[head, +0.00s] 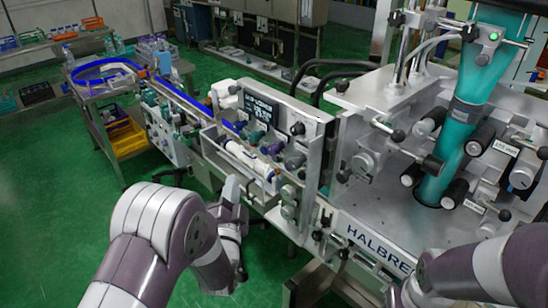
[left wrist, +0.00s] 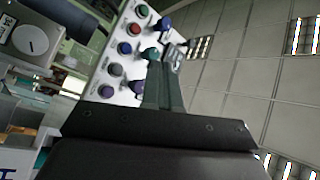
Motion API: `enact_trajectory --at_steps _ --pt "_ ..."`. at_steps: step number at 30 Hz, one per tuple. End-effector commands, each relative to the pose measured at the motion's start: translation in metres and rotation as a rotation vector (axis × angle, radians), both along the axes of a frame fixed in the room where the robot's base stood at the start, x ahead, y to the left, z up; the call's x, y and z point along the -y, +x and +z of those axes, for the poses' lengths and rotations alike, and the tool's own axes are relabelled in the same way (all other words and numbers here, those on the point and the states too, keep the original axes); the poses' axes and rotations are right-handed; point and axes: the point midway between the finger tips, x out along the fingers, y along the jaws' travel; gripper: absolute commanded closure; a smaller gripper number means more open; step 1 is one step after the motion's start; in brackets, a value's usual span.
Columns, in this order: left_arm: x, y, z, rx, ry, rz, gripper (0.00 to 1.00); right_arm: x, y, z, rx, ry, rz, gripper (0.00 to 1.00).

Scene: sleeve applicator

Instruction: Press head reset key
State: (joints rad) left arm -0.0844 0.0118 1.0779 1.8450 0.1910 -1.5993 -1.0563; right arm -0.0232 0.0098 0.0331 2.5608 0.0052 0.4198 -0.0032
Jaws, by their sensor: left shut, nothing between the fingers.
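No label is readable, so I cannot tell which is the head reset key. My left gripper (left wrist: 175,55) is shut and empty, its fingertips over the panel's right edge; contact cannot be told. In the head view my left gripper (head: 236,192) is at the machine's front side. My right gripper is out of view; only its arm shows at lower right.
The silver sleeve machine (head: 375,205) with a teal film tube (head: 462,130) fills the right. A blue-edged conveyor (head: 185,95) runs to the back left. A white bottle (head: 245,158) lies near the front rail. Green floor (head: 50,200) is free at left.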

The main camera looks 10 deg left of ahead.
Motion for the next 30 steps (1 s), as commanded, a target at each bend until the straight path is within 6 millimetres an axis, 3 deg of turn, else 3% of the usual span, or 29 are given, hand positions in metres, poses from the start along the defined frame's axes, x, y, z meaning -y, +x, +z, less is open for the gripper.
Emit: enact_trajectory --at_steps 8,21,30 --pt "0.005 0.006 -0.001 -0.001 -0.002 -0.002 1.00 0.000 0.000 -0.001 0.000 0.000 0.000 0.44" --pt "0.042 0.054 -0.003 -0.001 -0.004 -0.003 1.00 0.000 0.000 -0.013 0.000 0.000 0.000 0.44" --pt "0.054 0.069 0.000 -0.002 -0.004 -0.001 1.00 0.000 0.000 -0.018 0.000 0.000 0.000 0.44"
